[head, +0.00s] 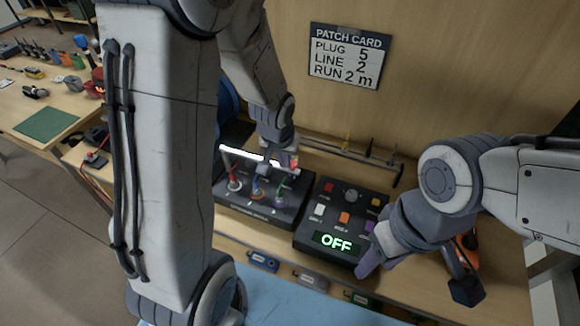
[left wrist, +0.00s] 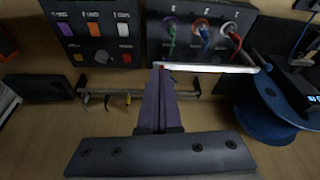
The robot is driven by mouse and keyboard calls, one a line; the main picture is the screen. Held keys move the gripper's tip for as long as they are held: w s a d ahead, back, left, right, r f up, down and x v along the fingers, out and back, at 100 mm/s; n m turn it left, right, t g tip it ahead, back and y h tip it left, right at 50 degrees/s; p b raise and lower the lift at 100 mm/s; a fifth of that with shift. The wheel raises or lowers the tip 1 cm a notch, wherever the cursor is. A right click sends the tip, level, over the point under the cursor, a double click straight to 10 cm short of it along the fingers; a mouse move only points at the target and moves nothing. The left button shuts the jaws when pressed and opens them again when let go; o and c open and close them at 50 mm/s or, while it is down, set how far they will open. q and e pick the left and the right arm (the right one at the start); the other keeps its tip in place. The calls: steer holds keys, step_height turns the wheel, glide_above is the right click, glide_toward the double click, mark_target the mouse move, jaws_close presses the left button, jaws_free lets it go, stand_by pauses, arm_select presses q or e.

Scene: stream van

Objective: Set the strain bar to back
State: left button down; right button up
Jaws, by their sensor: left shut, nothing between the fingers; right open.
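The strain bar (head: 240,152) is a pale white bar along the back of the dark socket box (head: 226,207), with a red end at its right. The bar also shows in the left wrist view (left wrist: 215,69). My left gripper (head: 264,169) is shut and empty, its fingers at the bar's red end. In the left wrist view the fingertips (left wrist: 158,70) overlap that end; I cannot tell whether they touch. Red, blue and green cables stand in the box's sockets. My right gripper (head: 368,262) is open at the front right of the button box, partly hidden by its own wrist.
The button box (head: 312,225) has coloured buttons and a lit OFF display (head: 336,241). Behind it a dark rail (head: 345,156) carries small hanging pieces. Coloured labelled blocks (head: 310,279) line the front edge. A blue spool (left wrist: 275,110) stands beside the socket box. A patch card hangs above.

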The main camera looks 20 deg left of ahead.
arm_select(q)
steer(key=w+f+b, duration=0.1)
steer(key=w+f, duration=0.6)
steer(key=f, duration=0.2)
steer(key=shift+a+f, duration=0.35)
steer(key=shift+f, duration=0.05)
